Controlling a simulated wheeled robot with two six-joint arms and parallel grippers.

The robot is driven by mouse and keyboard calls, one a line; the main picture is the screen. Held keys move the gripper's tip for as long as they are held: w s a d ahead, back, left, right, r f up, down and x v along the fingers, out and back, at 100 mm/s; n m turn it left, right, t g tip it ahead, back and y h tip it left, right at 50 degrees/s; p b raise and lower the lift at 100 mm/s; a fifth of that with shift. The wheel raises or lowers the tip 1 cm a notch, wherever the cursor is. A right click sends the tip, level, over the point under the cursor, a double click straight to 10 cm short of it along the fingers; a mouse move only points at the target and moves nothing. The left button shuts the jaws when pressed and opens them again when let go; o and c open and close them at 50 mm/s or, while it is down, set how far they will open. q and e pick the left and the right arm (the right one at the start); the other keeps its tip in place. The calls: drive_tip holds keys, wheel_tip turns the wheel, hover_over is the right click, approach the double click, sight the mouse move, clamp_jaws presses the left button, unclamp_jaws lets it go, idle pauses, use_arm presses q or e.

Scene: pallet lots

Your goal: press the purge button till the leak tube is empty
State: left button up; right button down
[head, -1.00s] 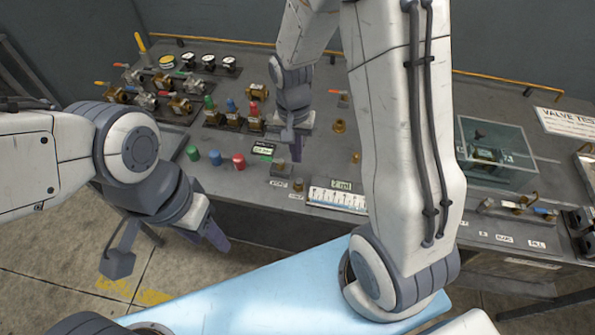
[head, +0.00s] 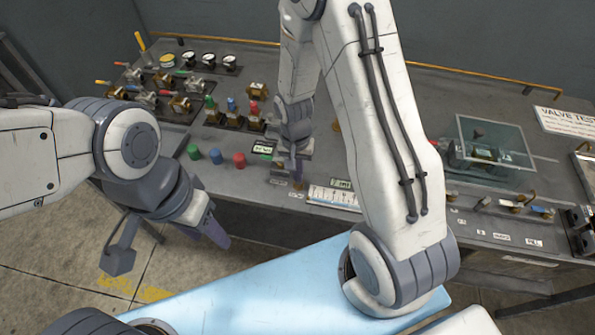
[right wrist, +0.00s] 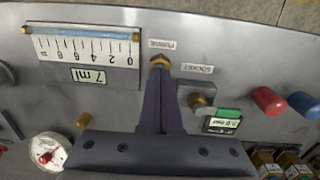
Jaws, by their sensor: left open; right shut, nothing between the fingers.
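The brass purge button (right wrist: 158,61) sits beside its PURGE label in the right wrist view. My right gripper (right wrist: 157,85) is shut and empty, its fingertips right at the button; I cannot tell whether they press it. In the head view the right gripper (head: 297,172) points down at the panel's front edge and hides most of the button. The tube's scale (head: 332,197) also shows in the head view. My left gripper (head: 170,243) is open and empty, in front of the bench.
A socket (right wrist: 200,103) with a brass fitting and a small green-topped display (right wrist: 222,121) stand close beside the right gripper. Green, blue and red knobs (head: 216,157) line the panel's front left. A clear box (head: 495,150) stands at the right.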

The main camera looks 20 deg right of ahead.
drive_tip(key=shift+f+b, duration=0.4)
drive_tip(key=shift+f, duration=0.3)
drive_tip(key=shift+s+f, duration=0.15)
drive_tip(key=shift+f, duration=0.1)
drive_tip(key=shift+s, duration=0.1)
drive_tip(key=r+p, duration=0.2)
drive_tip(key=r, duration=0.1)
drive_tip(key=r+p, duration=0.1)
drive_tip(key=shift+w+r+p, duration=0.25)
drive_tip(key=shift+w+p, duration=0.05)
wheel_tip(320, 180, up, 10)
drive_tip(key=b, duration=0.1)
drive_tip(key=shift+w+a, duration=0.15)
drive_tip(key=shift+w, duration=0.25)
